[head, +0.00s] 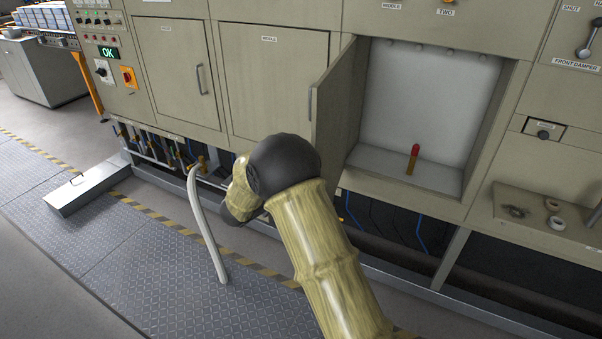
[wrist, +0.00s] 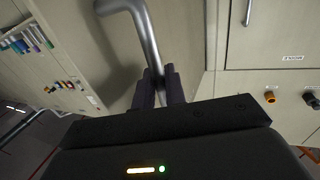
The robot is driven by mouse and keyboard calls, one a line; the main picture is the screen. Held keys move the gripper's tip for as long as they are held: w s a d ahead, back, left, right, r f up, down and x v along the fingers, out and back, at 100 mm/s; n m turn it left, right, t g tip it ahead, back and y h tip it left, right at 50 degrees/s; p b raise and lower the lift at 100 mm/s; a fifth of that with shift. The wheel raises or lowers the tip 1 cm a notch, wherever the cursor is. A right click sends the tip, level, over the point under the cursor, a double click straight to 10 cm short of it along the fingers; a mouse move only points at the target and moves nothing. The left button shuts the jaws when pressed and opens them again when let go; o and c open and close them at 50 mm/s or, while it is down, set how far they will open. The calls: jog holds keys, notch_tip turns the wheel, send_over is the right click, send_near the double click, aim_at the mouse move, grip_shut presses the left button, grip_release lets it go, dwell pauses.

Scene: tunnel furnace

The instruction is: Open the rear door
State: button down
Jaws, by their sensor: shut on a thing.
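In the wrist view my gripper (wrist: 160,76) is shut on a grey metal bar handle (wrist: 146,32), which bends over at its upper end. The handle stands off a beige panel (wrist: 185,30). I cannot tell from this view alone which door that panel is. In the head view my arm's dark joint hides the gripper and whatever it holds. The left beige door (head: 170,75) looks shut, with a bar handle (head: 200,79) near its right edge. The door labelled middle (head: 262,85) is right of it. A door panel (head: 336,110) stands open right of that.
The open compartment (head: 420,110) is pale inside and holds a small red-topped item (head: 413,158). A ledge with rings (head: 553,205) is at the right. Pipes and valves (head: 160,150) run below the doors. A metal floor box (head: 90,187) and a pale curved bar (head: 204,225) stand left of my arm.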

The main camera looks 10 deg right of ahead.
jog(key=shift+r, duration=0.1)
jog(key=c, duration=1.6)
grip_release()
jog(key=shift+d, duration=0.1)
jog(key=shift+o, duration=0.2)
jog(key=b+v, duration=0.1)
jog(key=v, duration=1.6)
jog(key=shift+a, duration=0.25)
jog(key=shift+s+d, duration=0.1)
jog(key=shift+d, duration=0.05)
